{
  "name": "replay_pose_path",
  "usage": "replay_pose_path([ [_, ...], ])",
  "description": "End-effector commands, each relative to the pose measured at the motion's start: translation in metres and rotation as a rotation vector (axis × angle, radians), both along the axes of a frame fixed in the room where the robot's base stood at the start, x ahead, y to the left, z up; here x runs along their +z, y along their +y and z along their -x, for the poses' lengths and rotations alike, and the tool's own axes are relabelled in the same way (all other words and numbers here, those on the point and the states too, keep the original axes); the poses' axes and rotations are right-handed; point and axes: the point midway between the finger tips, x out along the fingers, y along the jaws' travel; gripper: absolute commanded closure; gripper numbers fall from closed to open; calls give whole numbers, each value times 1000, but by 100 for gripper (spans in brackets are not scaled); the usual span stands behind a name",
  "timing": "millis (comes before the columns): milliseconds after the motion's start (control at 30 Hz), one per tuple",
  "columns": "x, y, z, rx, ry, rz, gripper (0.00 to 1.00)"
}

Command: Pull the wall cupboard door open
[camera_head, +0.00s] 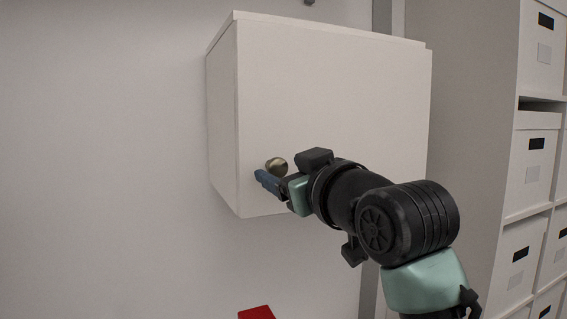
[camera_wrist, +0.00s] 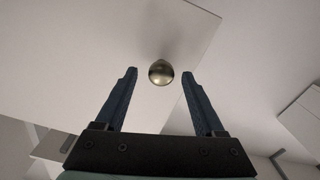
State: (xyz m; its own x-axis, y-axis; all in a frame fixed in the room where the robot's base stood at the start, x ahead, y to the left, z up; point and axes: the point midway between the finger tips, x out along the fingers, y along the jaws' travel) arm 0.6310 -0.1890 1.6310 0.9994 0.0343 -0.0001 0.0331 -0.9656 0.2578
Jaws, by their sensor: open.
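The white wall cupboard (camera_head: 335,105) hangs on the wall, and its door (camera_head: 350,85) looks shut. A round brass knob (camera_head: 277,165) sits near the door's lower left corner. My gripper (camera_head: 262,178) is close to the knob, just below and left of it in the head view. In the wrist view the gripper (camera_wrist: 160,73) is open, with its two blue fingers either side of the knob (camera_wrist: 161,72). The knob is near the line between the fingertips, and I see gaps on both sides. Whether the knob lies at fingertip depth I cannot tell.
A shelf unit with several white boxes (camera_head: 537,157) stands to the right. A red object (camera_head: 256,312) shows at the bottom edge, below the cupboard. The wall to the left of the cupboard is bare.

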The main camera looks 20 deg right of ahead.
Motion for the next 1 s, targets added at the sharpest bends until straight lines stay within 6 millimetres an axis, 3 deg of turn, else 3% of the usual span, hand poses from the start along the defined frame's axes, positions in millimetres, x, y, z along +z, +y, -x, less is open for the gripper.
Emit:
replay_pose_path([
  [333, 0, 0, -5, 0, -1, 1, 29],
  [733, 0, 0, -4, -1, -1, 1, 99],
  [1000, 0, 0, -4, -1, -1, 1, 100],
])
